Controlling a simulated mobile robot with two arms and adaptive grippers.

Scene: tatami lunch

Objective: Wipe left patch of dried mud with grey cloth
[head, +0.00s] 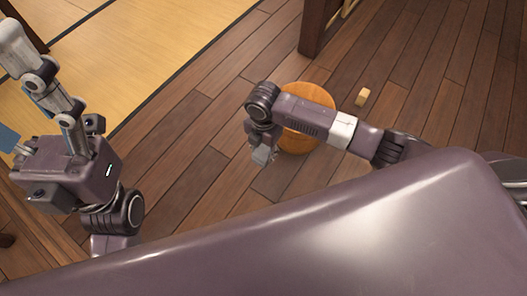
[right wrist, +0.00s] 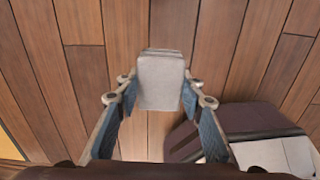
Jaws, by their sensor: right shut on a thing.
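My right gripper (head: 262,150) hangs over the plank floor near the middle of the head view. In the right wrist view its blue-padded fingers (right wrist: 160,100) are shut on a pale grey block-shaped thing, seemingly the folded grey cloth (right wrist: 162,82). The grey cloth also shows small below the wrist in the head view (head: 263,157). My left gripper (head: 10,150) is partly in view at the left edge, with a blue pad showing; its opening is unclear. I cannot make out a patch of dried mud in either view.
A round orange wooden piece (head: 306,143) lies behind my right forearm. A small wooden block (head: 362,97) is on the floor to its right. A dark wooden post (head: 317,27) stands at the top. Tatami (head: 120,60) covers the upper left. Planks between my arms are clear.

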